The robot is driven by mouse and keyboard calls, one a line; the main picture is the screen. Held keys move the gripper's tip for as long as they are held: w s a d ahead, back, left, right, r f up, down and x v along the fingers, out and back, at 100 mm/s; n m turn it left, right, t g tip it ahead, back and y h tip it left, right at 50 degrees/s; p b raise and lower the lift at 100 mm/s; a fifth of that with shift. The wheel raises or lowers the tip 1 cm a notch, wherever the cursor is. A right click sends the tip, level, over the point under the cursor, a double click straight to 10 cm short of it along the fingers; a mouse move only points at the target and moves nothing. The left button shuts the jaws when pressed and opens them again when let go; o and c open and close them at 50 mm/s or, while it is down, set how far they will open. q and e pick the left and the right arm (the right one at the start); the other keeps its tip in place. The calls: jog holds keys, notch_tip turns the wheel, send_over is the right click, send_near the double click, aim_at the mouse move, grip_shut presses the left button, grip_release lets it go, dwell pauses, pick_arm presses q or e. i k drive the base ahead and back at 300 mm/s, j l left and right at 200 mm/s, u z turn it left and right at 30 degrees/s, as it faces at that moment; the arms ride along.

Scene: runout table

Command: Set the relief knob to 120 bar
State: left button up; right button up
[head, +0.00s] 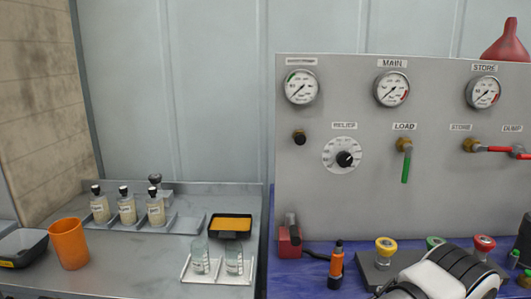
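The relief knob (345,159) is a small black knob on a round white dial under the RELIEF label (344,126) on the grey panel. The dial's marks are too small to read, so I cannot tell which value the knob points to. Nothing touches the knob. Above it are a round gauge (301,87) with a green arc, its label unreadable, and the MAIN gauge (392,88) with a red arc. I see no fingertips of either gripper.
The LOAD valve's green handle (405,165) hangs down right of the knob; red-handled valves (497,149) lie farther right. Below stand an orange-and-black bottle (336,266) and coloured-topped fittings (386,248).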

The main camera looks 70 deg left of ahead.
aim_at(344, 158)
jog(key=j+u, duration=1.15)
jog(key=u, duration=0.15)
